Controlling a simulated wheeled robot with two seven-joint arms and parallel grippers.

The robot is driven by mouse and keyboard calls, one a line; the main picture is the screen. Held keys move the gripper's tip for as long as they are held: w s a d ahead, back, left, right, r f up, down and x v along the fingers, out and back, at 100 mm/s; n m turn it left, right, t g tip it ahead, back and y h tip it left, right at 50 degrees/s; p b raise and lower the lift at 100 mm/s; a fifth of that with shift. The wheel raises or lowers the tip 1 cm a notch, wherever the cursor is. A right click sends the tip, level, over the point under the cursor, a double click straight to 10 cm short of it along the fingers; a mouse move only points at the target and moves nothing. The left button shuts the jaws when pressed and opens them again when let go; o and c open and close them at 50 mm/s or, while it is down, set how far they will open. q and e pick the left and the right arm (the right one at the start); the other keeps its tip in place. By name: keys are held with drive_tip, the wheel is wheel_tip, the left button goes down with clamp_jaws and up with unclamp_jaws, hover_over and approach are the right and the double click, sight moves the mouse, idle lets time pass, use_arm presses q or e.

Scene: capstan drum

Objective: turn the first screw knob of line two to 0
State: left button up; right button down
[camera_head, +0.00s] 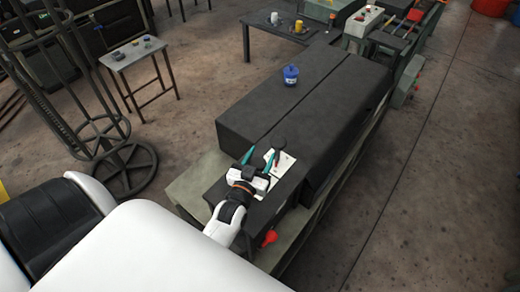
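My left gripper (259,156) is above the near end of the long dark machine box (315,97), over a lower dark ledge. Its two teal fingers are apart, with no object visible between them. A white panel (289,168) with small dark marks lies beside and partly behind the gripper. A small dark round part (279,143) shows at the panel's far end, just right of the fingertips; I cannot tell whether it is a screw knob. No line label or dial number is readable. My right gripper is not in view.
A red knob (268,238) sticks out at the machine's near side. A blue jar (290,75) stands on the dark box. A small table (133,54) stands at the left, a round-based rack (125,170) nearer. The floor at right is clear.

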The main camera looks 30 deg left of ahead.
use_arm(q)
drive_tip(key=o, duration=0.3)
drive_tip(key=shift+s+f, duration=0.1)
drive_tip(key=shift+s, duration=0.05)
drive_tip(key=s+d+b, duration=0.2)
drive_tip(key=s+b, duration=0.1)
drive_tip(key=s, duration=0.8)
drive_tip(key=shift+s+d+b, duration=0.2)
drive_tip(key=shift+s+b, duration=0.05)
drive_tip(key=shift+b, duration=0.15)
